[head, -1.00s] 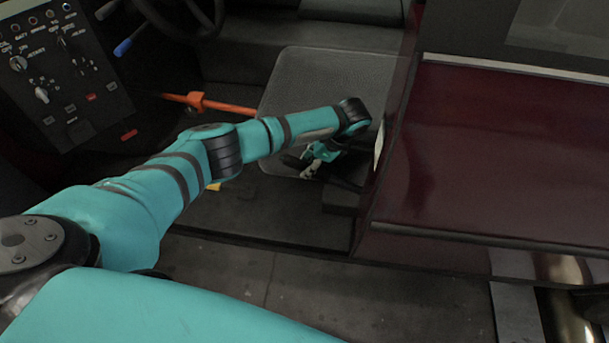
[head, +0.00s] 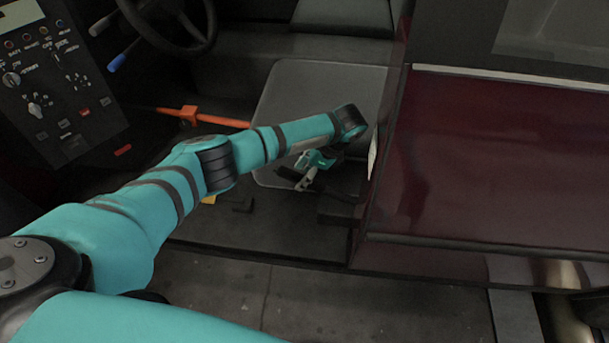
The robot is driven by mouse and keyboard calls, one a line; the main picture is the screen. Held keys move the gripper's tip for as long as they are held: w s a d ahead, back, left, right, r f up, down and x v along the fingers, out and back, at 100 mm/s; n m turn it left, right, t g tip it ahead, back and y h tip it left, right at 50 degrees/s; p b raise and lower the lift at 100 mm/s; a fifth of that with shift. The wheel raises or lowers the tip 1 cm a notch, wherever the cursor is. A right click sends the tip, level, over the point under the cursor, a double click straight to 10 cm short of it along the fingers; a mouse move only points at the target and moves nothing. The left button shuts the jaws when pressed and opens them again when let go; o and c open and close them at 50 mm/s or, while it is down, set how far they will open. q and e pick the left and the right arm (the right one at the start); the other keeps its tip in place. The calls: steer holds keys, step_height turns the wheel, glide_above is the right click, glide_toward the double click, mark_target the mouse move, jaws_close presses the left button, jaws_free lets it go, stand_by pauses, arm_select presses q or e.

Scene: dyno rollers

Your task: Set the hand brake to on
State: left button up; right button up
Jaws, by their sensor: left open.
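My left arm reaches from the lower left into the open cab, its wrist bent down over the dark seat (head: 330,85). My left gripper (head: 298,182) is small and partly hidden by its own wrist. It is open, with its fingers low at the seat's front edge, and I see nothing held in it. An orange bar with a thicker orange block (head: 190,115) runs sideways to the left of the seat, apart from the gripper. I cannot tell for sure which part is the hand brake. My right gripper is out of view.
A control panel (head: 55,85) with knobs and switches stands at the left. A steering wheel (head: 170,25) and a blue-tipped lever (head: 118,62) are above. A dark red body panel (head: 490,170) closes off the right side. The cab floor (head: 265,215) below the gripper is mostly clear.

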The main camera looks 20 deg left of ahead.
arm_select(q)
step_height(320, 180, up, 9)
stand_by(0.3)
stand_by(0.5)
